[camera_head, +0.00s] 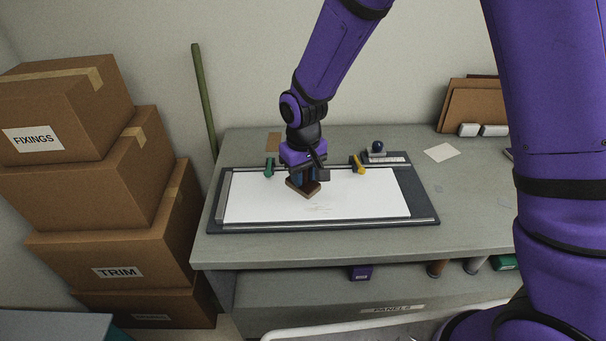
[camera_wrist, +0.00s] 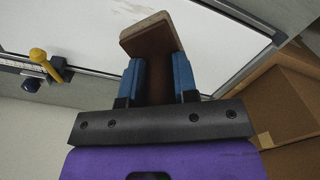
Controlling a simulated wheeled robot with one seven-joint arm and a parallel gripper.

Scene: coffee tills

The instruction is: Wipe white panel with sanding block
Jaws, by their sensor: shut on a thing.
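The white panel (camera_head: 365,196) lies flat in a dark frame (camera_head: 425,205) on the grey workbench. Faint grey marks show on it near its front middle, just right of the block. My gripper (camera_head: 305,180) points down over the panel's left-middle part. It is shut on the brown sanding block (camera_head: 303,189), which is at the panel surface; I cannot tell whether it touches. In the wrist view the block (camera_wrist: 150,40) sits between my two blue fingers (camera_wrist: 159,80), with the white panel (camera_wrist: 215,35) beyond.
A green clamp (camera_head: 269,168) and a yellow clamp (camera_head: 357,164) stand at the frame's back rail. A dark-blue-knobbed tool (camera_head: 377,148) is behind right. Stacked cardboard boxes (camera_head: 95,215) stand left of the bench. The bench's right side (camera_head: 465,195) is mostly clear.

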